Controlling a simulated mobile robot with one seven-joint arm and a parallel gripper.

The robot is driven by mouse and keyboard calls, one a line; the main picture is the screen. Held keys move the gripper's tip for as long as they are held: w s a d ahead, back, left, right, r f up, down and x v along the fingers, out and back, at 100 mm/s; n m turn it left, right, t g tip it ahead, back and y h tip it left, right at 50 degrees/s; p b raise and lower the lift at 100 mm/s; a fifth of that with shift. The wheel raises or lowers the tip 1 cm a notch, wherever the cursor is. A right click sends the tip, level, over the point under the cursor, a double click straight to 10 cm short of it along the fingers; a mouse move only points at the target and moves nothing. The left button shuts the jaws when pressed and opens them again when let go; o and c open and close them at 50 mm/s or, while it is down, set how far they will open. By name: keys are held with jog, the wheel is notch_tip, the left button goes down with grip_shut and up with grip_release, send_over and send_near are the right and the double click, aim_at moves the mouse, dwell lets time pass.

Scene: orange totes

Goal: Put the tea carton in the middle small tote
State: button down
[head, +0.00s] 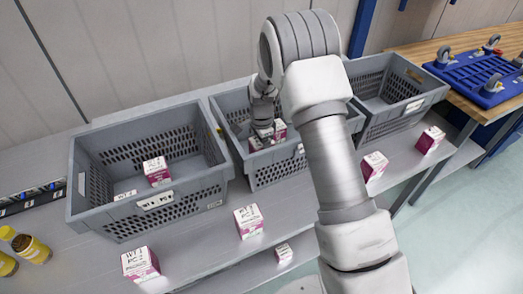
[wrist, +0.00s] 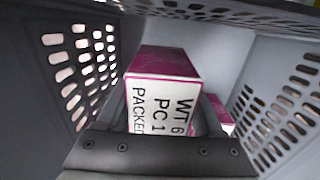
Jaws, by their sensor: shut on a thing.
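My gripper (head: 262,128) is down inside the middle grey tote (head: 276,172), shut on a white and magenta tea carton. In the wrist view, my gripper (wrist: 162,118) has a finger on each side of this carton (wrist: 168,62), whose printed face is towards the camera. Part of a second magenta and white carton (wrist: 222,115) shows just to its right. In the head view a carton (head: 280,129) shows right beside the fingers. My arm and the tote's front wall hide part of the inside, and the held carton's contact with the floor cannot be told.
Several cartons, such as one at front left (head: 140,264), stand on the grey table (head: 205,255). Yellow-capped jars (head: 28,246) stand far left.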

jog(key=shift+f, duration=0.35)
grip_release()
jog(key=shift+s, duration=0.1)
